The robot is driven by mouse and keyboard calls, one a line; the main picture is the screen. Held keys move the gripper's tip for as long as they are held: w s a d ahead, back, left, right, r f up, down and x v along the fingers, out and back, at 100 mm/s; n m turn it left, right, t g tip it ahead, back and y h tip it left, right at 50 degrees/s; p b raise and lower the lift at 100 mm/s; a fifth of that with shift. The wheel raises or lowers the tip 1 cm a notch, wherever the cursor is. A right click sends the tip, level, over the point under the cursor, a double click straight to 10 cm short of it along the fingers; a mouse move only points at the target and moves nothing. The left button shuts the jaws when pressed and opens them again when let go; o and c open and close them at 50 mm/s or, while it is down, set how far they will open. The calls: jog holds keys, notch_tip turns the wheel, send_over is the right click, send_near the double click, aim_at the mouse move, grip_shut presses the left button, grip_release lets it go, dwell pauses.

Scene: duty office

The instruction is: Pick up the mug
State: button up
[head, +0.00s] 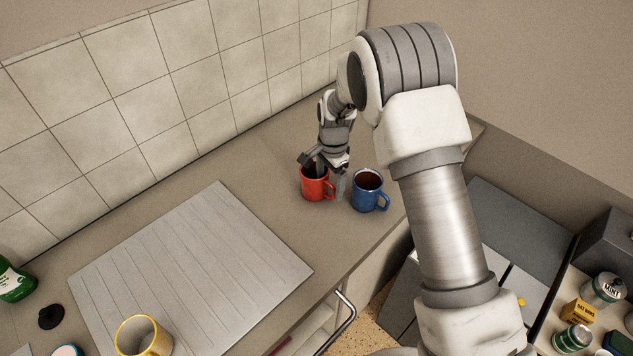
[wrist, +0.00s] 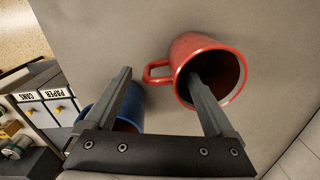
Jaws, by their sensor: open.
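A red mug (head: 314,187) stands upright on the counter, its handle toward the blue mug. It also shows in the wrist view (wrist: 213,48). My gripper (head: 327,174) is open above it, fingers pointing down. In the wrist view my gripper (wrist: 159,76) has one finger reaching into the red mug's mouth and the other outside, beyond the handle. The near wall and handle lie between the fingers. A blue mug (head: 367,195) with dark contents stands close by; in the wrist view the blue mug (wrist: 130,108) is partly hidden behind the outer finger. A yellow mug (head: 158,342) stands at the front left.
A ribbed metal drainboard (head: 190,265) lies on the counter (head: 255,160). A green bottle (head: 14,281) and a black object (head: 51,317) are at the left. The tiled wall (head: 190,90) runs behind. Labelled bins (wrist: 48,102) and a shelf of tins stand beyond the counter's edge.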

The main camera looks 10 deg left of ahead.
jog(key=shift+w+f+p, duration=0.1)
jog(key=shift+f+p, duration=0.3)
jog(key=shift+f, duration=1.55)
jog(key=shift+c, duration=0.3)
grip_shut()
